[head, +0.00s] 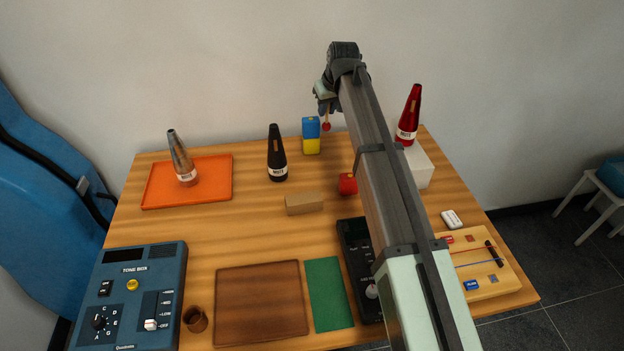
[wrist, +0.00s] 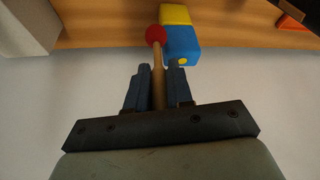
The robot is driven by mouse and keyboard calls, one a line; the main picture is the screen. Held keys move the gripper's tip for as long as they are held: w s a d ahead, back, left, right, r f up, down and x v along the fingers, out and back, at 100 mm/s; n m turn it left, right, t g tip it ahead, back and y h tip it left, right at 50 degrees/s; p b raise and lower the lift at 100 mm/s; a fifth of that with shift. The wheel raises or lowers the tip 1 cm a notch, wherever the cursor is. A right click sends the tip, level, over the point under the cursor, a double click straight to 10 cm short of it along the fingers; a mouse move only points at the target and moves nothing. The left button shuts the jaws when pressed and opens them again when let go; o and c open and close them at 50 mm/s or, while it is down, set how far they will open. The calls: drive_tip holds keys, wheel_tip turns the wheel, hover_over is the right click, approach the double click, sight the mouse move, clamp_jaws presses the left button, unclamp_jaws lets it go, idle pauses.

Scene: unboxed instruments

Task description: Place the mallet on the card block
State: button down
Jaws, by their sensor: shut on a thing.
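The mallet has a round red head (head: 326,127) and a thin wooden stick. My gripper (head: 324,105) is shut on the stick at the back of the table, with the head hanging down. In the wrist view the stick (wrist: 158,72) runs between the two fingers (wrist: 156,80), and the red head (wrist: 156,35) is beyond them. A plain tan block (head: 304,204), which looks like the card block, lies mid-table, nearer the front and left of the mallet. Its top is bare. The mallet is well apart from it.
A blue and yellow block (head: 311,136) stands close beside the mallet head. A black mute (head: 277,155) and a red block (head: 347,184) flank the tan block. An orange tray (head: 214,168) bears a copper mute. A red mute (head: 409,116) stands on a white box (head: 420,172).

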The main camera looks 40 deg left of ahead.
drive_tip(key=s+d+r+n, duration=0.1)
drive_tip(key=s+r, duration=0.1)
drive_tip(key=s, duration=0.7)
drive_tip(key=s+d+r+n, duration=0.1)
drive_tip(key=s+r, duration=0.1)
drive_tip(key=s, duration=0.7)
drive_tip(key=s+d+f+m, duration=0.1)
drive_tip(key=s+d, duration=0.2)
drive_tip(key=d, duration=0.2)
drive_tip(key=shift+m, duration=0.3)
drive_tip(key=shift+s+f, duration=0.1)
drive_tip(key=shift+f, duration=5)
drive_tip(key=shift+f, duration=0.15)
drive_tip(key=c, duration=1)
unclamp_jaws()
drive_tip(key=shift+a, duration=0.1)
drive_tip(key=v, duration=1.2)
drive_tip(key=shift+r, duration=0.25)
